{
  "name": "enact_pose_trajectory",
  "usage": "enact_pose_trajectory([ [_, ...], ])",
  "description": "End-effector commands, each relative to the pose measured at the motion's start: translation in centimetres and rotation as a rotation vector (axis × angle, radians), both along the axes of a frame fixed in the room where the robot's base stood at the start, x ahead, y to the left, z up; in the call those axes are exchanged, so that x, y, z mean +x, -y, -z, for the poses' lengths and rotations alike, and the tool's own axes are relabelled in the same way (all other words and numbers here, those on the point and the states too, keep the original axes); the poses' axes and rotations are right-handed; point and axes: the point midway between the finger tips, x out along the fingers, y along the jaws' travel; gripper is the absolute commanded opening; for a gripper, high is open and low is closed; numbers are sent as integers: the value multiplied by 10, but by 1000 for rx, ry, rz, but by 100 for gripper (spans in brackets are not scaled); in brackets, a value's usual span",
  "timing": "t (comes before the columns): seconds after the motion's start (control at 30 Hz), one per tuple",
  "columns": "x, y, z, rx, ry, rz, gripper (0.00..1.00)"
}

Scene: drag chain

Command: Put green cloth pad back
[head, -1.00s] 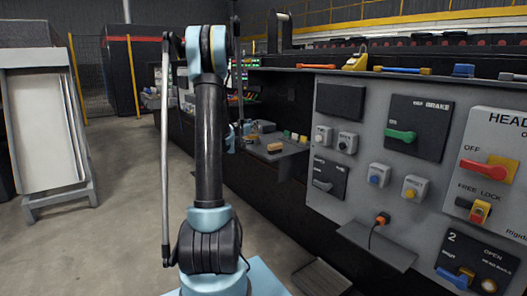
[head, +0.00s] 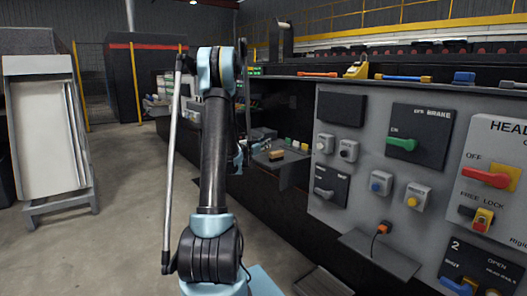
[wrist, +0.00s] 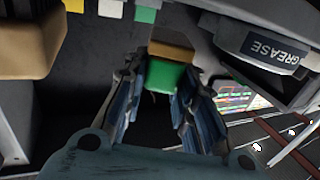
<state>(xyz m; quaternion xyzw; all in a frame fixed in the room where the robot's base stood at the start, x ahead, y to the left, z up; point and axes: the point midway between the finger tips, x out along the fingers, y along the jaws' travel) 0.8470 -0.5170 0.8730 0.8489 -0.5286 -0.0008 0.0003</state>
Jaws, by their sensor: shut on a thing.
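My gripper (wrist: 163,84) is shut on a green pad (wrist: 167,76) in the wrist view. The pad sits between the two blue-grey fingers, with a brown band (wrist: 172,50) along its far edge. The pad appears held above a dark surface; I cannot tell whether it touches anything. Another small green block (wrist: 146,14) lies beyond it at the top of the wrist view, beside a white one (wrist: 111,8) and a yellow one (wrist: 74,5). In the head view my arm hides most of the gripper, and the held pad cannot be made out.
A brown block (wrist: 28,40) is close at left in the wrist view, and a container marked GREASE (wrist: 270,45) is close at right. In the head view a small side shelf (head: 268,168) holds small items. The grey control panel (head: 365,190) stands at right; open floor is at left.

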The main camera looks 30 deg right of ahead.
Motion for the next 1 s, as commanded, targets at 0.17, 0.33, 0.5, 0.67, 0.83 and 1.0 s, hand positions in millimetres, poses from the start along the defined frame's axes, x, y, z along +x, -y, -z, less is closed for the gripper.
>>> enact_pose_trajectory([
  [0.17, 0, 0, 22, 0, 0, 0, 0],
  [0.33, 0, 0, 27, 0, 0, 0, 0],
  [0.5, 0, 0, 27, 0, 0, 0, 0],
  [0.67, 0, 0, 28, 0, 0, 0, 44],
  [0.83, 0, 0, 28, 0, 0, 0, 46],
  [1.0, 0, 0, 28, 0, 0, 0, 46],
])
